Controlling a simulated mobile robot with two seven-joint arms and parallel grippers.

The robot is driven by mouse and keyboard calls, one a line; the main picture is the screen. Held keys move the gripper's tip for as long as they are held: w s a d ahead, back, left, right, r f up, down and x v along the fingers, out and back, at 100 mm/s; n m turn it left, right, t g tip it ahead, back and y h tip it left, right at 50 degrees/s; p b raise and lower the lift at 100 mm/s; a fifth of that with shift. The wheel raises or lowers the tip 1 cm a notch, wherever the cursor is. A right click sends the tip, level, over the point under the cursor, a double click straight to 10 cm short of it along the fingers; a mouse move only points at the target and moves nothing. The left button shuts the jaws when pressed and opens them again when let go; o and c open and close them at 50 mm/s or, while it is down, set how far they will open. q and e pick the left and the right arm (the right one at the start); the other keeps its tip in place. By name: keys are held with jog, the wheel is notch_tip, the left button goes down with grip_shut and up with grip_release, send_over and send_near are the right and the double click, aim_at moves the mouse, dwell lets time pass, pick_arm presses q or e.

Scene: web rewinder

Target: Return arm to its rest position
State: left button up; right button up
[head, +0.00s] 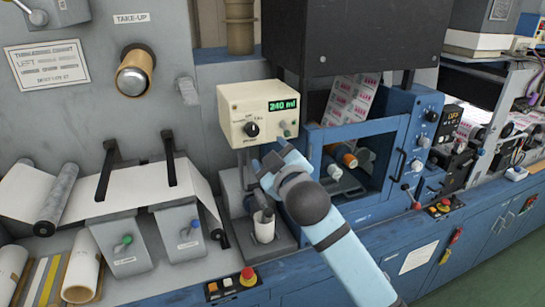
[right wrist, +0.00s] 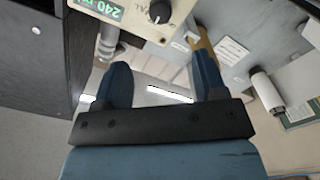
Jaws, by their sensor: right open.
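My right arm comes in from the lower right of the head view, light blue with dark joints. My right gripper (head: 268,160) is just below the cream control box (head: 262,112) with a green "240 ml" display and a black knob. In the right wrist view the two blue fingers of this gripper (right wrist: 164,88) stand wide apart with nothing between them. The box (right wrist: 150,15) shows at the top of that view, beyond the fingertips. I cannot tell whether a finger touches it. My left gripper is in neither view.
A white cup (head: 264,226) stands below the box, beside the arm. A blue-framed cabinet (head: 385,150) is close on the right. A red emergency button (head: 248,273) sits at the front edge. White rolls (head: 82,278) lie at the left. The floor (head: 490,265) at lower right is clear.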

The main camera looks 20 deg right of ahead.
jog(key=s+f+m+g+y, duration=0.1)
jog(key=s+f+g, duration=0.1)
jog(key=s+f, duration=0.65)
jog(key=s+f+m+g, duration=0.1)
jog(key=s+f, duration=0.2)
jog(key=f, duration=1.1)
jog(key=s+f+m+g+y, duration=0.15)
jog(key=s+f, duration=0.35)
jog(key=f, duration=0.6)
jog(key=s+d+f+m+g, duration=0.2)
jog(key=s+f, duration=0.7)
jog(key=s, duration=0.4)
jog(key=shift+f+g+h, duration=0.35)
jog(key=shift+f, duration=0.05)
jog(key=shift+m, duration=0.25)
